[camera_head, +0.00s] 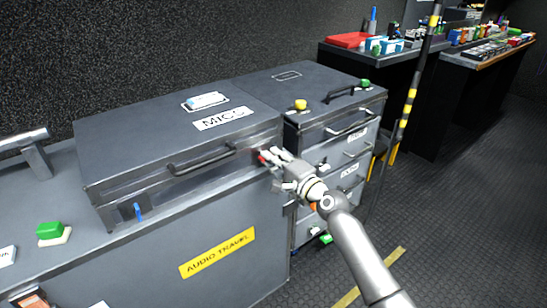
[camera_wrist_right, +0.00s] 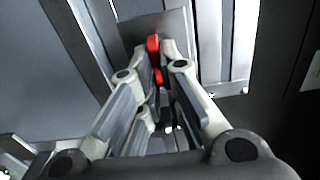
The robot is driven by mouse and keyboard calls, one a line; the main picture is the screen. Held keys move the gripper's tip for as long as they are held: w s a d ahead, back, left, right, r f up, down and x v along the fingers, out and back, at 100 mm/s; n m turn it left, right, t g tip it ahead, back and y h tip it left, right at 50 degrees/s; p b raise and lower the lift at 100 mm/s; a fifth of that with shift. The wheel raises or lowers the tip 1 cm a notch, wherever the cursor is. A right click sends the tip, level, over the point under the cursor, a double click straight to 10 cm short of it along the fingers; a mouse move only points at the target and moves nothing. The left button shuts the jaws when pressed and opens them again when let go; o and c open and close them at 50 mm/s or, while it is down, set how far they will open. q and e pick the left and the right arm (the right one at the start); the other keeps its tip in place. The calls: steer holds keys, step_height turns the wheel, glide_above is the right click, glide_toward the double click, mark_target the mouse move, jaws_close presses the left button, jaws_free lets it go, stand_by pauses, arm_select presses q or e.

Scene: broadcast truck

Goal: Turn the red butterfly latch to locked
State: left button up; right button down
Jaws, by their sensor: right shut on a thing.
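The red butterfly latch (camera_head: 262,157) is on the front face of the grey MICS case (camera_head: 150,190), near its right corner. In the right wrist view the latch (camera_wrist_right: 154,44) shows as red wings in front of a grey latch plate (camera_wrist_right: 176,25). My right gripper (camera_head: 268,160) is at the latch with its fingers shut on it. In the wrist view the fingertips (camera_wrist_right: 158,62) close around the red part and hide some of it. A blue latch (camera_head: 138,211) is at the left of the same front face. My left gripper is not in view.
The case sits on a grey trunk with a yellow AUDIO TRAVEL label (camera_head: 217,252). A drawer cabinet (camera_head: 345,130) stands close to the right of my gripper. A green button (camera_head: 50,230) is at the left. The dark floor at right is mostly open.

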steer(key=shift+w+r, duration=0.1)
steer(key=shift+r, duration=0.2)
steer(key=c, duration=1.6)
jaws_free()
steer(key=v, duration=1.2)
steer(key=shift+f, duration=0.2)
steer(key=shift+a+f, duration=0.1)
